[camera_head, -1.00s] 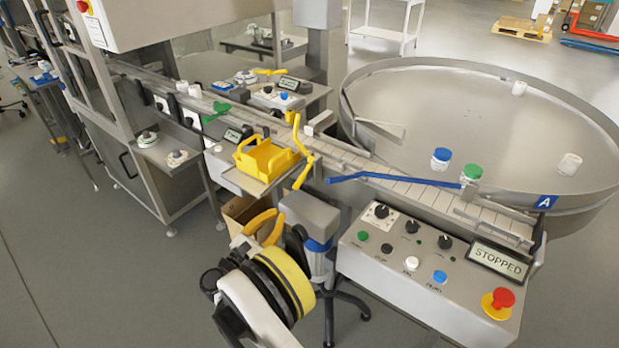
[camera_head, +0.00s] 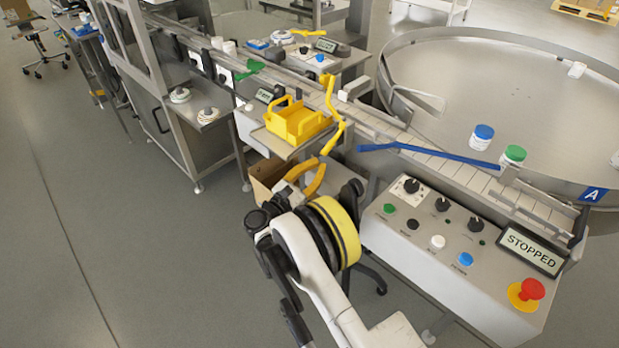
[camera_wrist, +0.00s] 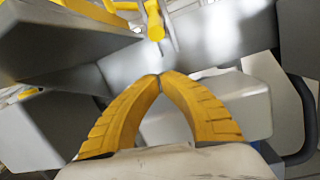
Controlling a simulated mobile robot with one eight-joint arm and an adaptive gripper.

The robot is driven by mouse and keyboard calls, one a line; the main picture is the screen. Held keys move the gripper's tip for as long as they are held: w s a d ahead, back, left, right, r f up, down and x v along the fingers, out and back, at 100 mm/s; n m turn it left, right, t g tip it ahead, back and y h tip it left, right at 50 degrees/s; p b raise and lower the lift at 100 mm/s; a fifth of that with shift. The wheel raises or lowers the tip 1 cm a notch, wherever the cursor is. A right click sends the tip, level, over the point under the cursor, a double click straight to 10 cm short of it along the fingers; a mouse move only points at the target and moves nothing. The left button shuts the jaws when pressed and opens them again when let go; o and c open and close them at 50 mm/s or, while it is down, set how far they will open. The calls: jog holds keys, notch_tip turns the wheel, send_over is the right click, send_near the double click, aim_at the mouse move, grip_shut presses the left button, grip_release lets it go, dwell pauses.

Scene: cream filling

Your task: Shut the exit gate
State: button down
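Three coloured levers lie along the conveyor: a green lever (camera_head: 252,70), a yellow lever (camera_head: 335,125) and a blue lever (camera_head: 430,153). No readable label shows which one is the exit gate. The yellow lever stands at the rail beside a yellow tray (camera_head: 300,122); its yellow handle also shows at the top of the wrist view (camera_wrist: 154,20). My gripper (camera_head: 321,163) is below and in front of the yellow lever, apart from it. In the wrist view its yellow fingertips (camera_wrist: 160,78) meet with nothing between them.
A control panel (camera_head: 450,225) with a "STOPPED" display (camera_head: 530,250) and red button stands at right. A turntable (camera_head: 450,90) with several jars is behind. A cardboard box (camera_head: 266,174) sits under the tray shelf. Open floor lies at left.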

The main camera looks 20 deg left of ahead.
aim_at(322, 154)
jog(key=b+x, duration=0.1)
jog(key=x, duration=0.2)
jog(key=shift+w, duration=0.1)
jog(key=shift+s+r+b, duration=0.4)
jog(key=shift+s+r, duration=0.4)
jog(key=shift+r, duration=0.3)
jog(key=shift+s+r, duration=0.25)
jog(key=shift+r, duration=0.35)
jog(key=shift+s+a+r, duration=0.15)
jog(key=shift+s+r, duration=0.3)
jog(key=shift+r, duration=0.05)
jog(key=shift+f, duration=0.1)
